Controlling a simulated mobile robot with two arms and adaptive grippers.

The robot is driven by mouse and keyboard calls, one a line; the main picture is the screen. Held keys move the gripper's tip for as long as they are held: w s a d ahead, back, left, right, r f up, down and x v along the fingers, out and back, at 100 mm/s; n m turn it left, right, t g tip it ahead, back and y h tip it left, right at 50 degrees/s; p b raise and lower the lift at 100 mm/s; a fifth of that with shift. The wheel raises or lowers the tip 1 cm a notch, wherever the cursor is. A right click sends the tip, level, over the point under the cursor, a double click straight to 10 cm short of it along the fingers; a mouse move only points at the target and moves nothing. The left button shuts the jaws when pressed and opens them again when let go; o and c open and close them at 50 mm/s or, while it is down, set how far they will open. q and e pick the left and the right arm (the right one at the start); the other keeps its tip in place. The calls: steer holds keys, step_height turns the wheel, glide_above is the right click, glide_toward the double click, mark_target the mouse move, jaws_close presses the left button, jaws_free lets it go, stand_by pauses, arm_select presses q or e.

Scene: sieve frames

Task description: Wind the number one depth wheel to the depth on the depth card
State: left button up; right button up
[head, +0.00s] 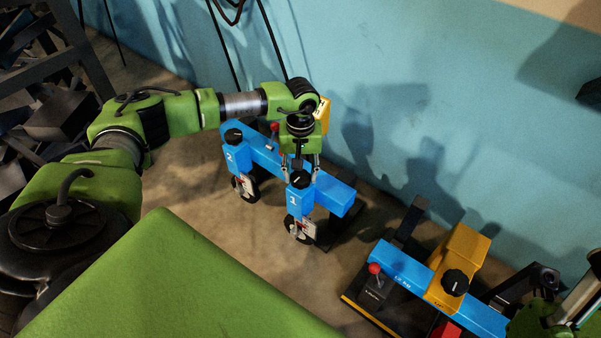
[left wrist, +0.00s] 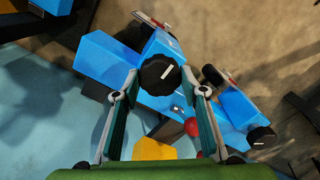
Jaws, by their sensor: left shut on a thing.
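The number one depth wheel (head: 300,179) is a black knob with a white pointer line, on top of the blue block marked 1 (head: 299,201). My left gripper (head: 301,172) points down over it, its fingers shut on opposite sides of the knob. In the left wrist view the knob (left wrist: 160,73) lies between the fingertips, its white line slanting up to the right. Below the block hang a small white plate (head: 307,228) with a red mark and a dark wheel. I cannot read any depth or identify the depth card. My right gripper's fingers are not visible.
A blue block marked 2 (head: 233,157) with its own black knob (head: 233,136) stands left on the same blue beam (head: 334,195). A red-knobbed lever (head: 274,127) is behind. Another blue beam (head: 400,266) with a yellow block (head: 463,254) stands right. A blue wall is behind.

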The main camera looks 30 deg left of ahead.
mark_target(301, 176)
arm_select(q)
steer(key=o, duration=1.1)
step_height(301, 176, up, 12)
stand_by(0.4)
